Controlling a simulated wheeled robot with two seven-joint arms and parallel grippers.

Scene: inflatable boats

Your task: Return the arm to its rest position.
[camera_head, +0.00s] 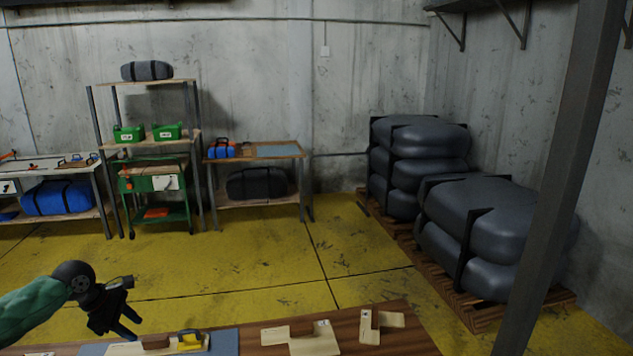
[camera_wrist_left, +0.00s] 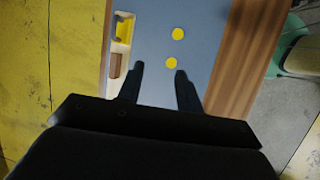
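My left arm comes in from the lower left in the head view, with a green sleeve and a black gripper (camera_head: 128,325) in the air at the near left end of the wooden table (camera_head: 265,336). In the left wrist view the two fingers of this gripper (camera_wrist_left: 158,82) stand apart with nothing between them, above a blue-grey mat (camera_wrist_left: 155,88). Two yellow discs (camera_wrist_left: 178,34) lie on the mat just past the fingertips. My right gripper is in neither view.
A tray (camera_head: 205,341) with a yellow item and a brown block lies on the mat. A grey post (camera_head: 545,200) stands at the right. Stacked grey bundles (camera_head: 495,215) sit on pallets behind. The yellow floor (camera_head: 270,250) beyond is clear.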

